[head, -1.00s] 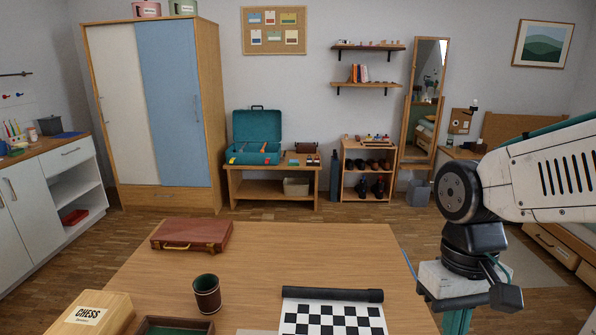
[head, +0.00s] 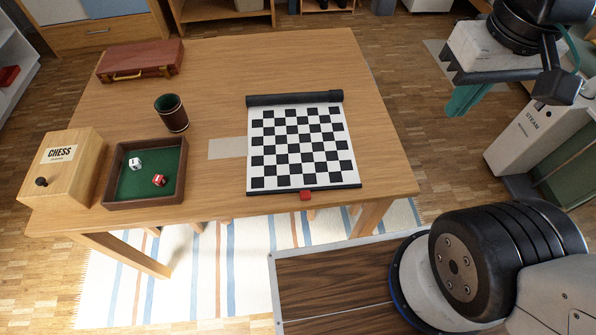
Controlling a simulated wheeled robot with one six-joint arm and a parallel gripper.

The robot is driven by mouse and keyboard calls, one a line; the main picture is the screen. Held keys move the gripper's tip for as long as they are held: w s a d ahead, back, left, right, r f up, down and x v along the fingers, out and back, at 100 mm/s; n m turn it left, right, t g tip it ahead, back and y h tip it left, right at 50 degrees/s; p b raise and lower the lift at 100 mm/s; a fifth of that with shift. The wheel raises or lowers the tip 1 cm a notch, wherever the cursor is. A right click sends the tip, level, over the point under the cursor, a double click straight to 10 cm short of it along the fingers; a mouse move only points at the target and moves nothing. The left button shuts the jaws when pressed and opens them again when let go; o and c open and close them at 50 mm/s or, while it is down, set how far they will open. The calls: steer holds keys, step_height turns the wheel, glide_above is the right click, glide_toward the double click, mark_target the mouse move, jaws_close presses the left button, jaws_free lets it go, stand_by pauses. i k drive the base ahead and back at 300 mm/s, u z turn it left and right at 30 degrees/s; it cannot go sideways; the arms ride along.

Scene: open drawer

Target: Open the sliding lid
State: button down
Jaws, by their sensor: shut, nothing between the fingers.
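The wooden box marked CHESS (head: 84,140) stands at the near left corner of the table. Its pale lid carries the label, and a dark round knob (head: 41,182) sits on its near left side. The lid looks closed, and the inside of the box is not seen. My gripper (head: 466,100) hangs in the air at the upper right, beyond the table's right edge and far from the box. Its teal fingers point down and look together, with nothing in them.
Right of the box are a green-lined tray (head: 112,172) with two dice, a dark cup (head: 172,113) and a checkered roll-up board (head: 300,150). A brown case (head: 140,60) lies at the back left. The table's (head: 270,60) back middle is clear.

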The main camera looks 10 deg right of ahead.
mark_target(52, 170)
steer(key=u, duration=1.7)
steer(key=k, duration=0.55)
steer(key=u, duration=1.15)
steer(key=i, duration=1.45)
steer(key=z, duration=1)
steer(key=i, duration=0.25)
steer(key=z, duration=0.2)
